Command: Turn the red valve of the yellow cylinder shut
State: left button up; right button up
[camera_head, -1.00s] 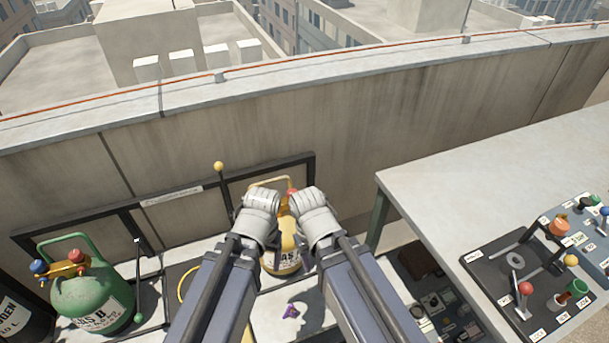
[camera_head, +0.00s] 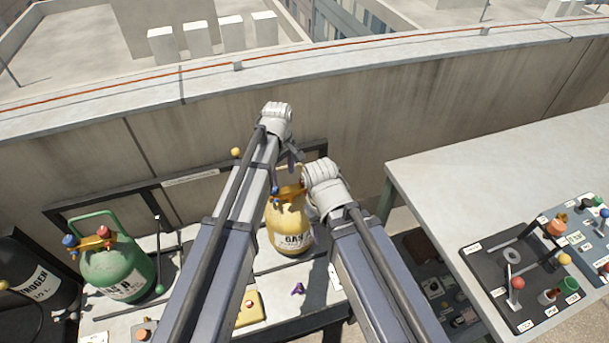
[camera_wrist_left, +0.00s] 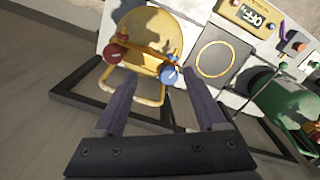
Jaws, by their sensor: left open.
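The yellow cylinder (camera_head: 287,222) stands upright on the bench against the parapet, lettered GAS. Its red valve (camera_wrist_left: 114,54) and blue valve (camera_wrist_left: 168,75) sit on either side of its brass fitting in the left wrist view. In the head view the red valve (camera_head: 302,183) shows partly, close to my right wrist. My left gripper (camera_wrist_left: 153,80) is open and empty.
A green cylinder (camera_head: 115,268) with its own red and blue valves stands left. A dark nitrogen cylinder (camera_head: 40,275) is farther left. A small purple object (camera_head: 298,288) lies on the bench. A grey table (camera_head: 500,170) with control panels is at right.

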pick_arm(q)
jog(key=w+d+n, duration=0.2)
jog(key=d, duration=0.1)
jog(key=w+d+n, duration=0.2)
jog(key=w+d, duration=0.1)
jog(key=shift+w+d, duration=0.3)
jog(key=shift+f, duration=0.1)
notch_tip(320, 180, down, 8)
jog(key=b, duration=0.8)
jog(key=shift+r, duration=0.2)
jog(key=shift+c, duration=0.3)
grip_shut()
